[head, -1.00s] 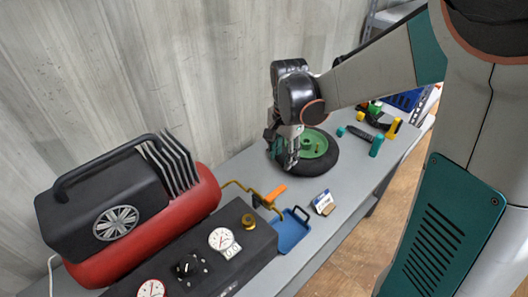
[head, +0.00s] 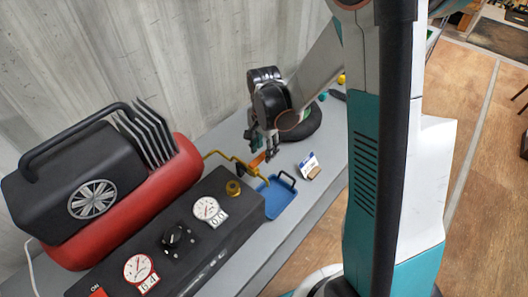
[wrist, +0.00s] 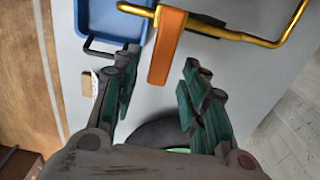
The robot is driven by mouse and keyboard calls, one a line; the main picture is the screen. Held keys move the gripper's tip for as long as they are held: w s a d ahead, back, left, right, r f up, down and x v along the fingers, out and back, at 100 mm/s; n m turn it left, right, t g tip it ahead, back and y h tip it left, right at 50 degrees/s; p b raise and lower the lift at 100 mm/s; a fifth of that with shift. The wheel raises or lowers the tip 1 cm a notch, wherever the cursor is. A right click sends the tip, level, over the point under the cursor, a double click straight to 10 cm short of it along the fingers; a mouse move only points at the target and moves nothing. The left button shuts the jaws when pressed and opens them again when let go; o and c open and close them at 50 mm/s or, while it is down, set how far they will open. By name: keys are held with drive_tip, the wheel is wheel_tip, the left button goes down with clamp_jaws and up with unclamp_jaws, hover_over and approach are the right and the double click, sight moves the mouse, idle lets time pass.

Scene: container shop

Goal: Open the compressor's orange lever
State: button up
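The orange lever (head: 257,160) sits on a yellow pipe (head: 217,154) that runs out from the compressor (head: 170,190). The compressor has a red tank, a black motor cover and a black gauge panel. In the wrist view the lever (wrist: 167,45) points down the picture from the yellow pipe (wrist: 238,37). My gripper (head: 264,148) is close to the lever, at its far side in the head view. In the wrist view my gripper (wrist: 160,72) is open, with one finger on each side of the lever's free end. No contact shows.
A blue tray (head: 276,196) lies just in front of the lever and also shows in the wrist view (wrist: 110,22). A small white and brown box (head: 309,166) is right of it. A black tyre (head: 301,127) lies behind my gripper.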

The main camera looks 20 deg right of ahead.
drive_tip(key=shift+f, duration=0.45)
clamp_jaws()
